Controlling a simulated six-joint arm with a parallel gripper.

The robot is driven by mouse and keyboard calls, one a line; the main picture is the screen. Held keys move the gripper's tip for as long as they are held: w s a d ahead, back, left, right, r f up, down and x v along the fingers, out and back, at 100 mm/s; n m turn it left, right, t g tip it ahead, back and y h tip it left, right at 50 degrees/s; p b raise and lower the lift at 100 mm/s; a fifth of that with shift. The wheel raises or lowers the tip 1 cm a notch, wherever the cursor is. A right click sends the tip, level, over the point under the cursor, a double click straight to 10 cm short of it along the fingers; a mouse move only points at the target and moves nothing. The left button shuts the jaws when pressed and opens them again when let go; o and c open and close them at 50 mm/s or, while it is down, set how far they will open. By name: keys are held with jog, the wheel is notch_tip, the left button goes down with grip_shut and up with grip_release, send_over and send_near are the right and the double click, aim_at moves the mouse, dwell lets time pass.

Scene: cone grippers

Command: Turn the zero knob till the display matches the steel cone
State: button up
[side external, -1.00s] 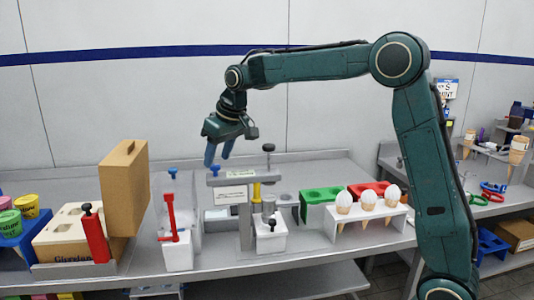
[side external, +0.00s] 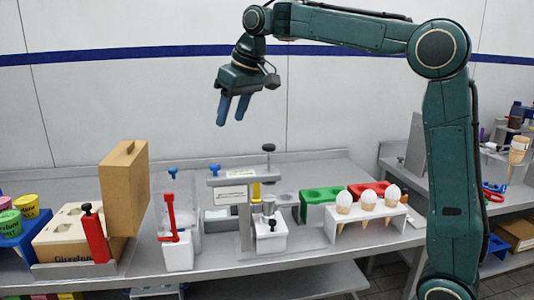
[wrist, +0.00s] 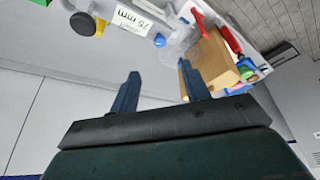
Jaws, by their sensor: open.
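My gripper (side external: 231,121) is open and empty, in the air above and behind the grey gauge stand (side external: 245,225). Its two blue fingers point down and also show in the wrist view (wrist: 159,75). A black knob (side external: 268,148) tops a post on the stand and shows at the wrist view's upper left (wrist: 83,22). A small grey box, perhaps the display (side external: 217,213), sits behind the stand's left side; no reading is legible. A metal piece, possibly the steel cone (side external: 268,206), stands at the stand's white block, which has another black knob (side external: 272,224). I cannot tell which knob is the zero knob.
A red lever (side external: 170,215) on a white base stands left of the stand. A white rack (side external: 372,222) with several filled cones stands right. The air around my gripper is clear.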

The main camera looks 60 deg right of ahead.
jog(key=s+a+f, duration=0.1)
jog(key=s+f, duration=0.3)
jog(key=s, duration=0.8)
jog(key=s+a+f, duration=0.2)
jog(key=s+f, duration=0.2)
jog(key=s, duration=0.7)
jog(key=shift+s+f+t, duration=0.2)
jog(key=shift+s+t, duration=0.15)
jog(key=shift+t, duration=0.05)
jog(key=shift+s, duration=0.1)
